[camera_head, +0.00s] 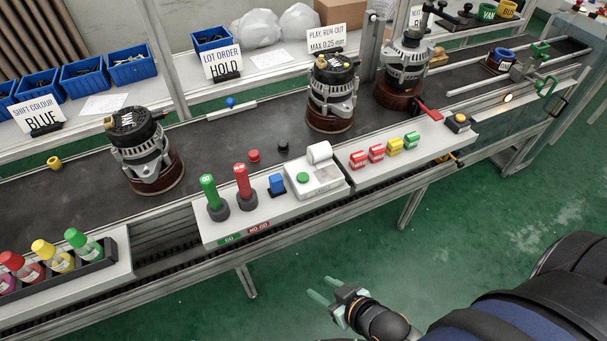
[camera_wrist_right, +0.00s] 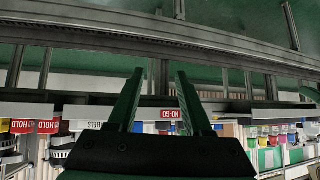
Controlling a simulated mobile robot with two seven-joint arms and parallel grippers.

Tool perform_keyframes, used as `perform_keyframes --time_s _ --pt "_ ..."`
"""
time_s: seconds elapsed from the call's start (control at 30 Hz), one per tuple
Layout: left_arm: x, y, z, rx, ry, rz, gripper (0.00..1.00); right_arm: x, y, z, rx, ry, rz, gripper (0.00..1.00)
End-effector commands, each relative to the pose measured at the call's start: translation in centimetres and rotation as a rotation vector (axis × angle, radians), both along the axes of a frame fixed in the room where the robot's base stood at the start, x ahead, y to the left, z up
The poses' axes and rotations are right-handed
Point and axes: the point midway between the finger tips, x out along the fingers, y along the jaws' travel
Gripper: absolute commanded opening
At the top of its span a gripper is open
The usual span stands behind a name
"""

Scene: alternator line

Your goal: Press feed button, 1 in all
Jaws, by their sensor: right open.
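A green round button (camera_head: 302,178) sits on a white device with a paper roll (camera_head: 319,153), at the middle of the front shelf. A yellow-orange button (camera_head: 460,118) sits on a small dark box at the shelf's right end. My right gripper (camera_head: 320,291) is open and empty, over the green floor in front of the line, below and apart from both buttons. In the right wrist view its two fingers (camera_wrist_right: 160,73) stand apart with nothing between them. My left gripper is not in view.
Alternators (camera_head: 333,92) stand on the dark conveyor behind. The floor in front is clear.

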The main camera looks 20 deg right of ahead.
Motion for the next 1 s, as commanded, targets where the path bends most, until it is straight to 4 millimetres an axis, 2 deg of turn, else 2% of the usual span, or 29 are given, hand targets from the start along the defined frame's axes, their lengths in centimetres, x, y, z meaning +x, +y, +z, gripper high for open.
perform_keyframes --time_s 0.07,0.43,1.0 --pt "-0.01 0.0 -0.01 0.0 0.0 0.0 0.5 0.0 0.0 0.0 0.0 0.0 0.0 0.41" --pt "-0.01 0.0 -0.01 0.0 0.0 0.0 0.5 0.0 0.0 0.0 0.0 0.0 0.0 0.0" --pt "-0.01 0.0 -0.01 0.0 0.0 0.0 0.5 0.01 0.0 0.01 0.0 0.0 0.0 0.0"
